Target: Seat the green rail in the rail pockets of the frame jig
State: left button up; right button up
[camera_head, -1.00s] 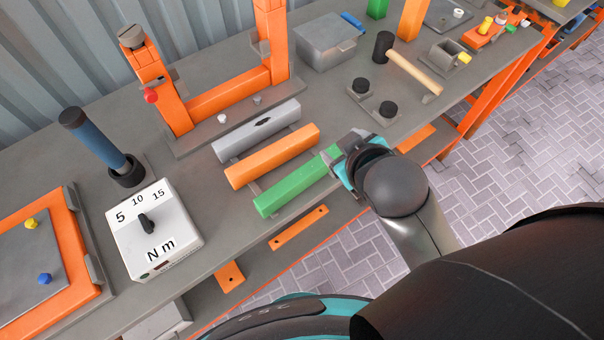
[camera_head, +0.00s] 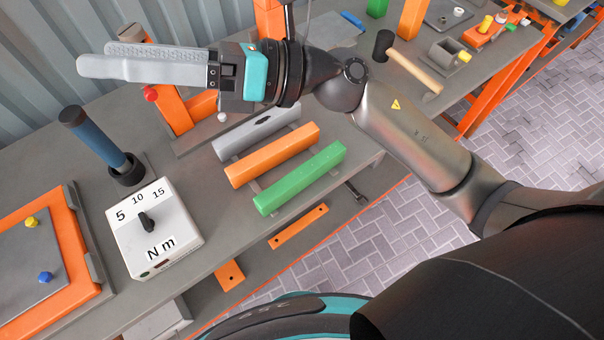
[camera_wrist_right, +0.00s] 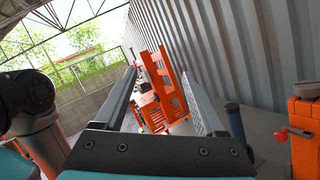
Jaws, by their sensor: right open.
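The green rail (camera_head: 300,179) lies on grey supports at the bench's front, parallel to an orange rail (camera_head: 272,155) and a grey rail (camera_head: 257,132). My right gripper (camera_head: 92,60) is open and empty, held high at the upper left with its fingers pointing left, well away from the green rail. Its two spread fingers also show in the right wrist view (camera_wrist_right: 160,78), with nothing between them. An orange-edged grey fixture (camera_head: 77,231) at the left edge looks like the frame jig; it is partly cut off. My left gripper is not in view.
A white torque box (camera_head: 155,232) and a blue-handled tool (camera_head: 95,139) stand between the fixture and the rails. An upright orange frame (camera_head: 172,112) is partly hidden behind my right gripper. A mallet (camera_head: 412,66) lies at the right. The bench front edge is near the green rail.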

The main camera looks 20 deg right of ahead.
notch_tip(320, 180, down, 6)
jog(key=s+n+g+h, duration=0.2)
jog(key=n+g+h, duration=0.2)
jog(key=n, duration=0.2)
jog(key=n+h, duration=0.6)
jog(key=h, duration=1)
send_near(303, 171)
jog(key=f, duration=0.2)
jog(key=s+f, duration=0.1)
jog(key=f, duration=0.2)
jog(key=shift+s+a+f, duration=0.1)
jog(key=shift+a+f, duration=0.3)
jog(key=shift+f, duration=1.25)
jog(key=shift+a+f, duration=0.2)
jog(key=shift+f, duration=1.25)
jog(key=shift+c, duration=0.3)
grip_shut()
